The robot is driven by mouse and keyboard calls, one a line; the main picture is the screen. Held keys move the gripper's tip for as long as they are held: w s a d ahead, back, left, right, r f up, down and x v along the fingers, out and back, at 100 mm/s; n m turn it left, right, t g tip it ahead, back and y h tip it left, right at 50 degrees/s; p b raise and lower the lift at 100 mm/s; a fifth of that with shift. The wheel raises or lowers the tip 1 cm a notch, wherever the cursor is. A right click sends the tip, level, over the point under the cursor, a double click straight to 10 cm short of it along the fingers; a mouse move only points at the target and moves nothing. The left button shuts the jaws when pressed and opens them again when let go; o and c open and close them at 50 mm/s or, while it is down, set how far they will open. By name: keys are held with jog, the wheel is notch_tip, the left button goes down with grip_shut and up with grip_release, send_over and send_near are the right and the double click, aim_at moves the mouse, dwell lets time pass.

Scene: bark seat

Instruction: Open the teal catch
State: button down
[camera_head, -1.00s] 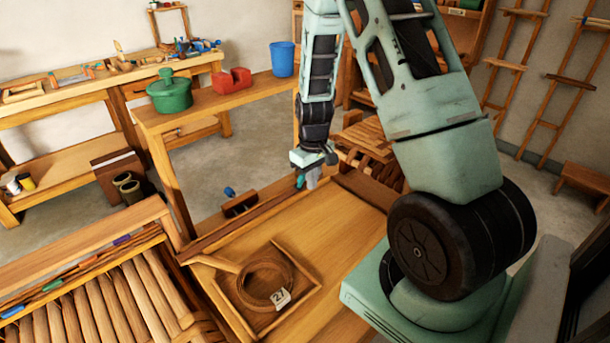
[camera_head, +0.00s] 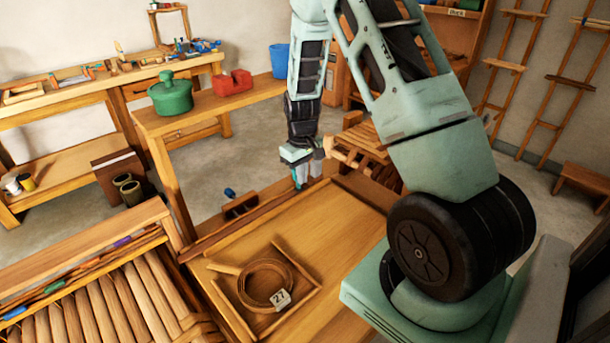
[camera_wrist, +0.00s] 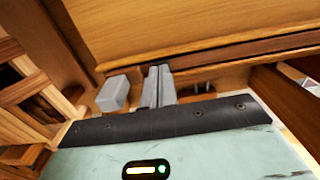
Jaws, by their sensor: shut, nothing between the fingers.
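My gripper (camera_head: 301,180) points down at the far edge of the wooden bench top, with its fingers shut together and empty. In the wrist view the two grey fingers (camera_wrist: 160,86) stand side by side, close to a dark wooden rail. A narrow teal strip shows at the fingertips in the head view; I cannot tell whether it is the catch or part of my gripper. No clearly teal catch shows in the wrist view.
A small wooden block with a blue knob (camera_head: 230,193) is left of my gripper. A coiled strap with a "27" tag (camera_head: 280,298) lies in a wooden frame on the bench top (camera_head: 330,225). A slatted wooden piece (camera_head: 362,140) is behind. The middle bench top is clear.

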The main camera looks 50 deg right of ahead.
jog(key=shift+w, duration=0.3)
notch_tip(320, 180, up, 8)
jog(key=s+p, duration=0.1)
jog(key=p, duration=0.4)
jog(key=shift+s+p, duration=0.25)
jog(key=shift+p, duration=0.1)
jog(key=shift+a, duration=0.15)
dwell(0.4)
